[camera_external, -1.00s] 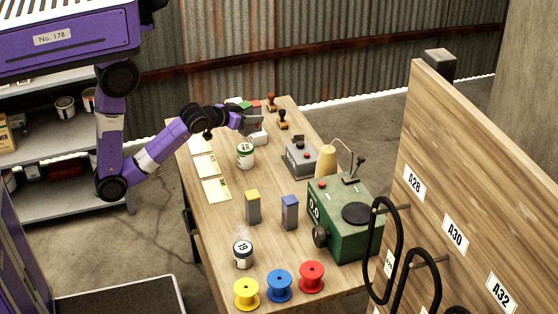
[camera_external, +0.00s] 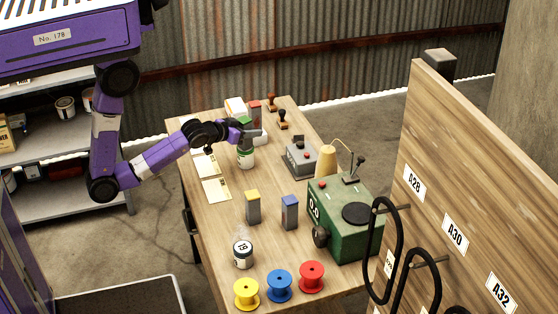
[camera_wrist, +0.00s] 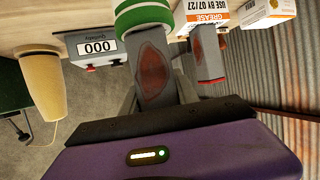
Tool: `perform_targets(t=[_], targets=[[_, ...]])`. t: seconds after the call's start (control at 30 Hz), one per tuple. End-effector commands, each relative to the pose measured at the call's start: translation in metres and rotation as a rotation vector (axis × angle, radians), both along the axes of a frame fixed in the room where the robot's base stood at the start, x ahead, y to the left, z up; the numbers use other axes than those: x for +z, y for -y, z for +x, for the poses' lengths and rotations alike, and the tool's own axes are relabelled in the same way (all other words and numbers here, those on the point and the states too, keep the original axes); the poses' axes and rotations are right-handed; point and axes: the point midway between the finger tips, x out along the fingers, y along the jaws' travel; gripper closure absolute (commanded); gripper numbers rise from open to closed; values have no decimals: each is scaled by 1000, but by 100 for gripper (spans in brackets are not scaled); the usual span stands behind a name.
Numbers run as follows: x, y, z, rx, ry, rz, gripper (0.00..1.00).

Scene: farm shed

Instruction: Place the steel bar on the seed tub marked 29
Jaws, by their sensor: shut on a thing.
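My gripper (camera_external: 256,134) is shut on a grey steel bar (camera_wrist: 155,75) with a rust-brown oval on its face. In the external view a green end (camera_external: 244,120) shows at the gripper. A white tub with a green band (camera_external: 246,158) stands on the table just below and in front of my gripper; it also shows in the wrist view (camera_wrist: 143,16), beyond the bar. Whether the bar touches it is unclear. Its mark is hidden or unreadable.
A red-ended bar (camera_wrist: 208,55) and boxes (camera_wrist: 207,15) stand close behind the gripper. Yellow-topped (camera_external: 253,208) and blue-topped (camera_external: 290,212) blocks, a green machine (camera_external: 345,225), a grey scale (camera_external: 300,158) and spools (camera_external: 279,285) occupy the table. Papers (camera_external: 215,188) lie at the left edge.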

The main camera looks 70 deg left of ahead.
Motion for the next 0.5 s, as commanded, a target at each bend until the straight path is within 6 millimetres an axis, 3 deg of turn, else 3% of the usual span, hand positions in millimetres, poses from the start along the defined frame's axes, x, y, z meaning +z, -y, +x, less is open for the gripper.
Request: perform_targets(t=[0.23, 0.27, 0.3, 0.37, 0.5], targets=[[-2, 0, 0, 0, 2, 1, 100], [-3, 0, 0, 0, 0, 0, 62], [-2, 0, 0, 0, 0, 0, 54], [-2, 0, 0, 0, 0, 0, 42], [-2, 0, 0, 0, 0, 0, 42]])
